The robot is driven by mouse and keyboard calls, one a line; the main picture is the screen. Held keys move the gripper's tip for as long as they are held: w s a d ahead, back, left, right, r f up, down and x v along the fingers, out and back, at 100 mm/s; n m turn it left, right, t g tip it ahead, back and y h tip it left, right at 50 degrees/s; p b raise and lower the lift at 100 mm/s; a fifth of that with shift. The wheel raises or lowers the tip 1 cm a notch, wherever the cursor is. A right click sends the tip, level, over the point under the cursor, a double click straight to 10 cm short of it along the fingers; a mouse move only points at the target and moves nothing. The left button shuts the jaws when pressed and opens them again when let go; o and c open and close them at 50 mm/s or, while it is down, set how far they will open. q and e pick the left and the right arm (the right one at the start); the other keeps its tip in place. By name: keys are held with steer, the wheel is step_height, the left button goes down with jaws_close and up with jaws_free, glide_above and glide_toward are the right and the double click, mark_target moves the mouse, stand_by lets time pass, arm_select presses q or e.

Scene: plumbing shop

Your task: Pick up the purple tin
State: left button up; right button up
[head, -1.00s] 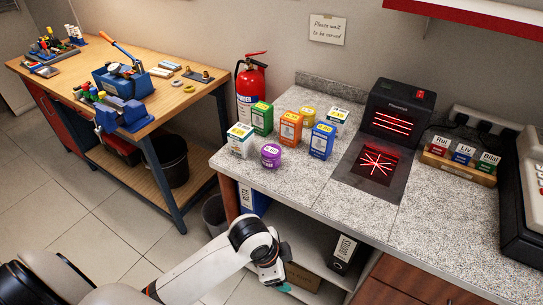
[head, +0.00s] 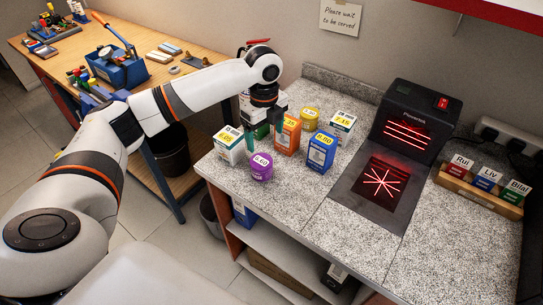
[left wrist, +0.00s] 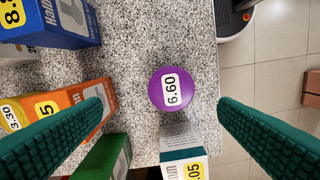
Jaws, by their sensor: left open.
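The purple tin (head: 261,167) stands upright near the front edge of the speckled counter, with a white 6.60 label on its lid. In the left wrist view the purple tin (left wrist: 170,90) shows from above, between and beyond the two green fingers. My left gripper (head: 263,142) is open and empty above the counter, just behind the tin in the head view. It also shows in the left wrist view (left wrist: 160,130) with its fingers wide apart. It is not touching the tin. My right gripper is not in view.
Close to the tin stand a white-and-teal box (head: 229,147), an orange box (head: 287,136), a blue box (head: 321,152) and a yellow tin (head: 309,118). A green box (left wrist: 105,160) is partly hidden by my arm. A scanner (head: 408,120) stands right; the counter front is clear.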

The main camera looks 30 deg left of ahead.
arm_select(q)
steer(key=p, duration=0.2)
glide_above(261, 161)
steer(key=f, duration=0.4)
steer(key=shift+s+d+f, duration=0.25)
steer(key=shift+d, duration=0.05)
steer(key=f, duration=0.1)
steer(key=f+p, duration=0.1)
steer(key=f, duration=0.1)
steer(key=shift+w+a+f, duration=0.2)
steer(key=shift+w+a, duration=0.05)
steer(key=shift+w, duration=0.05)
step_height(261, 161, down, 2)
steer(key=shift+s+f+p, duration=0.1)
steer(key=shift+f+p, duration=0.05)
steer(key=shift+p, duration=0.3)
steer(key=shift+f, duration=0.4)
steer(key=c, duration=1)
steer(key=shift+c, duration=0.7)
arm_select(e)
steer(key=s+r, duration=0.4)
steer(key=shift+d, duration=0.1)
